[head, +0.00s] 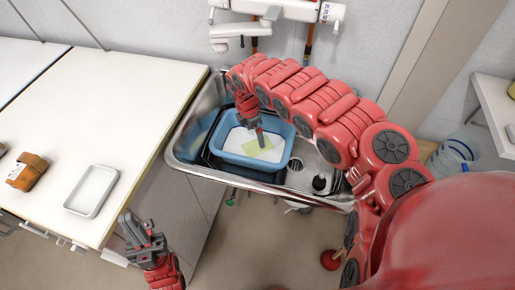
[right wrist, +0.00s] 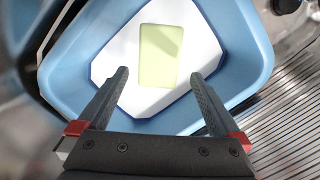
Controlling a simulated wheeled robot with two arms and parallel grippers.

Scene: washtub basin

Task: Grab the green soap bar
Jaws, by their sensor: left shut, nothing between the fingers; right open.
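The green soap bar (right wrist: 160,56) is a pale yellow-green rectangle lying flat on the white bottom of the blue basin (right wrist: 256,52). In the head view my right gripper (head: 261,143) partly covers the basin (head: 216,143). My left gripper (head: 138,232) is shut and empty, low in front of the counter and away from the basin.
The basin stands in a metal sink (head: 178,150) with a ribbed draining surface (right wrist: 290,120) on the right. A faucet (head: 235,30) hangs on the wall above. On the left counter (head: 120,95) are an empty white tray (head: 91,191) and a brown item (head: 28,171).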

